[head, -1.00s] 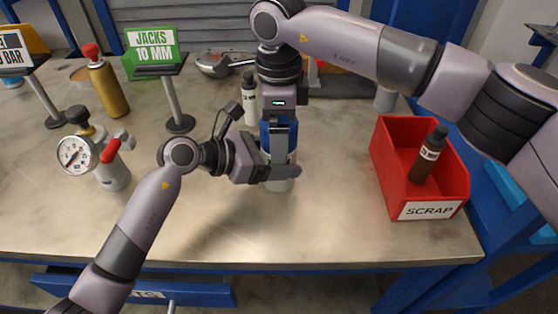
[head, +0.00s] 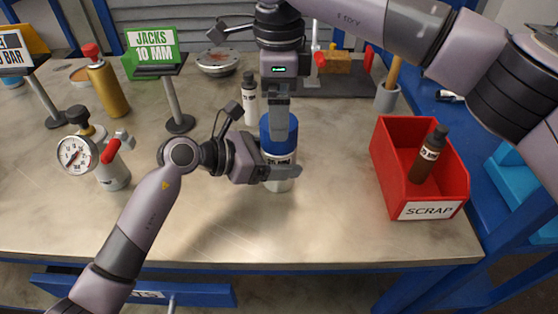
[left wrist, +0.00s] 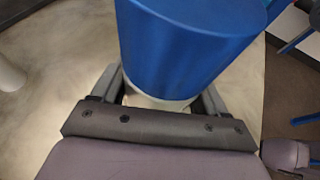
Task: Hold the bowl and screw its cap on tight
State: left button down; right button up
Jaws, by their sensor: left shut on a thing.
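The bowl (head: 279,185) is a pale upright vessel with a dark label, standing on the bench at the middle of the head view. Its blue cap (head: 266,133) sits on top and fills the upper middle of the left wrist view (left wrist: 185,45). My left gripper (head: 275,172) is shut around the bowl's body below the cap, one finger on each side in the left wrist view. My right gripper (head: 280,118) points down from above, its fingers overlapping the cap in the head view. They show edge-on, so their opening and any contact are unclear.
A red scrap bin (head: 388,168) with a dark bottle (head: 427,155) stands to the right. A small white bottle (head: 249,98) stands just behind the bowl. A gauge vessel (head: 77,155) and a gold bottle (head: 109,88) are at left. The front bench is clear.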

notch_tip(320, 180, up, 11)
dwell(0.3)
pick_arm(q)
grip_release()
jog(key=shift+a, duration=0.1)
jog(key=shift+v, duration=3.5)
jog(key=shift+s, duration=0.1)
pick_arm(e)
jog(key=shift+f, duration=0.1)
